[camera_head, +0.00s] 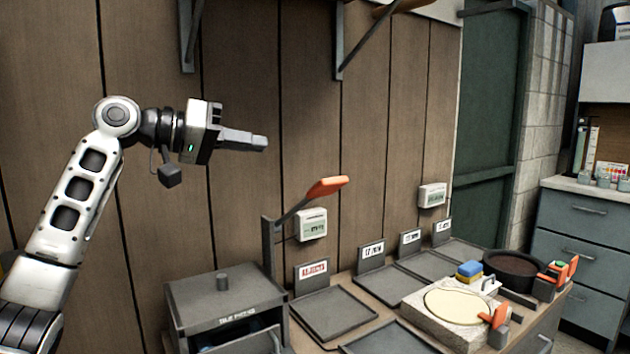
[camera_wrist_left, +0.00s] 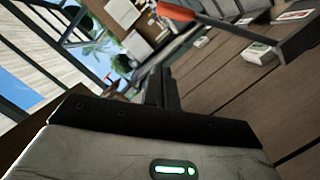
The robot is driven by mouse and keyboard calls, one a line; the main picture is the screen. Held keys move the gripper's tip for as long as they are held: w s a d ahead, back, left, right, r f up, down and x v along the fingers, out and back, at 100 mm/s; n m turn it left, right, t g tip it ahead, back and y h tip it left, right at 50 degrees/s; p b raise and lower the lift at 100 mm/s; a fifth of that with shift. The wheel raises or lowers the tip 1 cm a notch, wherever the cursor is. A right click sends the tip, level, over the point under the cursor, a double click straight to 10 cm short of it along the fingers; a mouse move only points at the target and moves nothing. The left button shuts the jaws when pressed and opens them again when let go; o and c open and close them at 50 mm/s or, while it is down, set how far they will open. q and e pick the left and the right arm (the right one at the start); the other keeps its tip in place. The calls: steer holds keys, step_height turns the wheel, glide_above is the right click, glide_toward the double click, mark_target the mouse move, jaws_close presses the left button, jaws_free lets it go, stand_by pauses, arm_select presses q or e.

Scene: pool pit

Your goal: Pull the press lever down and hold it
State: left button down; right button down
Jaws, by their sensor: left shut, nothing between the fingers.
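The press lever (camera_head: 309,195) is a dark arm with an orange handle, hinged on a dark post at the left end of the bench. It slants upward to the right, handle end raised. It also shows at the top of the left wrist view (camera_wrist_left: 215,20), handle toward the upper left. My left gripper (camera_head: 259,142) is shut and empty, pointing right, above and to the left of the orange handle and apart from it. Its closed fingers also show in the left wrist view (camera_wrist_left: 161,88). My right gripper is not in view.
A dark metal box (camera_head: 228,300) with a knob stands left of the post. Several flat dark trays with label cards line the bench. A pale round plate on a stone block (camera_head: 460,305) and a dark bowl (camera_head: 512,270) sit to the right. Wall brackets (camera_head: 345,50) hang above.

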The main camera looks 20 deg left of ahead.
arm_select(q)
steer(key=shift+w+d+f+p, duration=0.2)
steer(key=shift+w+d+f, duration=0.7)
steer(key=shift+d, duration=0.6)
steer(key=shift+w+d+f+p, duration=0.2)
steer(key=shift+w+d+f, duration=0.65)
steer(key=shift+d, duration=0.6)
steer(key=shift+w+d+f+p, duration=0.2)
steer(key=shift+w+d+f, duration=0.7)
steer(key=shift+d, duration=0.6)
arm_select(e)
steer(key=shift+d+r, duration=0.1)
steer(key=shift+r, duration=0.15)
arm_select(q)
steer(key=shift+d, duration=0.1)
